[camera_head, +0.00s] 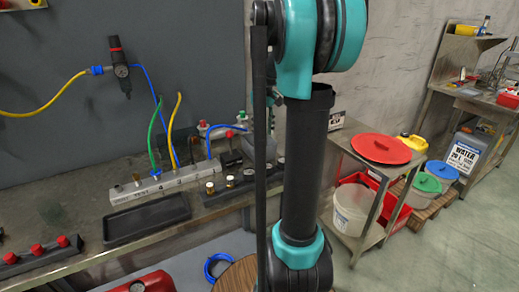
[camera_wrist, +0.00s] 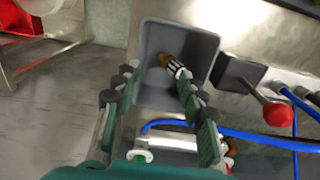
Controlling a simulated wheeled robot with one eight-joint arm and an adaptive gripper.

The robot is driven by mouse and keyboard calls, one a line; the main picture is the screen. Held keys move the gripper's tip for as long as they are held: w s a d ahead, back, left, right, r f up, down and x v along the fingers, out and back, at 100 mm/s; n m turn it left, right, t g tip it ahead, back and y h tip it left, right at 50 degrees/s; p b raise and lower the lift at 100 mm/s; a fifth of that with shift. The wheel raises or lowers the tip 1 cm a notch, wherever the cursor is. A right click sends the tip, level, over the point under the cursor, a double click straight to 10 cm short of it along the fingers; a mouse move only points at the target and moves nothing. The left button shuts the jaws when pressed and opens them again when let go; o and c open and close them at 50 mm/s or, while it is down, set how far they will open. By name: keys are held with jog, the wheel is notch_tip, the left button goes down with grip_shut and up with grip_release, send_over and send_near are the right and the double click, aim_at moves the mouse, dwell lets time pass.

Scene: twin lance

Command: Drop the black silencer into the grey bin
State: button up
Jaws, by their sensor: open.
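In the wrist view, the grey bin (camera_wrist: 150,40) is an open box below my gripper. A small fitting with a brass end and a dark, light-striped body, which looks like the silencer (camera_wrist: 173,66), shows within the bin's outline. I cannot tell whether it rests on the bin floor. My gripper (camera_wrist: 154,76) is open, its green and black fingers spread over the near part of the bin. The right fingertip lies close to the fitting in the picture, with no visible grip on it. In the head view my arm hides the gripper and the bin.
A lever with a red knob (camera_wrist: 278,114) and a blue hose (camera_wrist: 250,136) lie right of and below the bin. The bench carries a dark tray (camera_head: 146,217) and a valve block (camera_head: 165,184). A shelf cart with a red lid (camera_head: 381,148) stands right.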

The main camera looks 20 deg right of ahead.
notch_tip(320, 180, up, 12)
dwell(0.6)
